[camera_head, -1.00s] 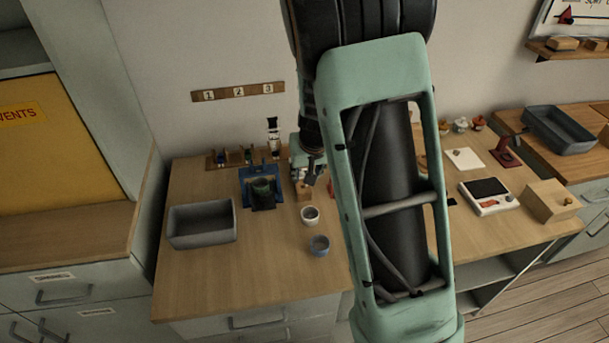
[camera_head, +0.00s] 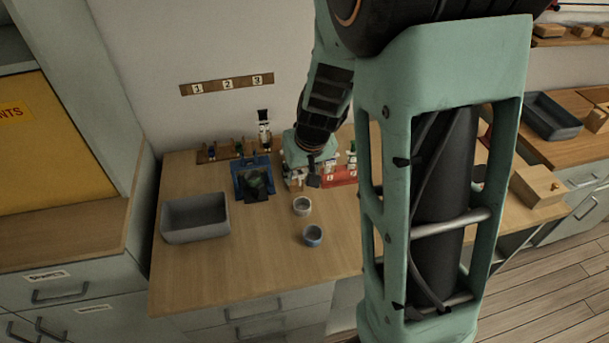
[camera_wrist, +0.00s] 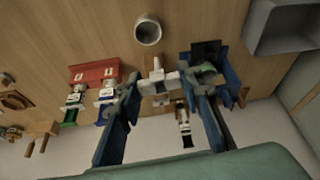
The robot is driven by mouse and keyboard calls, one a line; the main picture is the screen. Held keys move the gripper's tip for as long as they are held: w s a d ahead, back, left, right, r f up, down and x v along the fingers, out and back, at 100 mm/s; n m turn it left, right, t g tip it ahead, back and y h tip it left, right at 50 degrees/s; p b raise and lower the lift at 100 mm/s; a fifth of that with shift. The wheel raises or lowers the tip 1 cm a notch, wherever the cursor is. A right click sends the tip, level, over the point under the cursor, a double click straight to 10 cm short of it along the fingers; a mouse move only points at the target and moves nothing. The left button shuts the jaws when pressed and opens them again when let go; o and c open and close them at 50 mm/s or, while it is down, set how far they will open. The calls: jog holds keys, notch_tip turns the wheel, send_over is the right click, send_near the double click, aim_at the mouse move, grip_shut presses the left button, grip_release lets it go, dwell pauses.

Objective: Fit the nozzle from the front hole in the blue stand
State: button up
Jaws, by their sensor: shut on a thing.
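My gripper (camera_wrist: 160,85) has blue fingers and is shut on a small pale piece (camera_wrist: 158,75) above the table. I cannot tell whether this piece is the nozzle. In the head view my gripper (camera_head: 313,180) is low over the table, just right of the blue stand (camera_head: 239,187). A dark green rounded thing (camera_head: 257,180) sits in the blue stand, with a black part in front. The stand also shows right of my fingers in the wrist view (camera_wrist: 244,80). Its front hole is not clear in either view.
A white cup (camera_head: 302,206), a blue-grey cup (camera_head: 313,235) and a grey bin (camera_head: 195,218) stand in front. A wooden rack (camera_head: 205,156) is behind. The front left table is clear.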

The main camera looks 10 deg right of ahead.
jog(key=w+a+r+n+g+y+p, duration=0.1)
jog(key=w+a+r+n+g+y, duration=0.1)
jog(key=w+a+n, duration=0.3)
jog(key=w+a+r+n+g+y+p, duration=0.2)
jog(key=w+a+r+n, duration=0.2)
jog(key=w+n, duration=0.6)
jog(key=shift+a+n+g, duration=0.3)
jog(key=shift+a+n, duration=0.5)
jog(key=shift+a, duration=0.45)
notch_tip(320, 180, down, 4)
jog(key=shift+f+b, duration=0.2)
jog(key=shift+b, duration=0.8)
jog(key=shift+f+b, duration=0.65)
jog(key=shift+b, duration=0.3)
jog(key=shift+f, duration=0.3)
jog(key=shift+f+b, duration=1.7)
jog(key=shift+f, duration=0.05)
dwell(0.5)
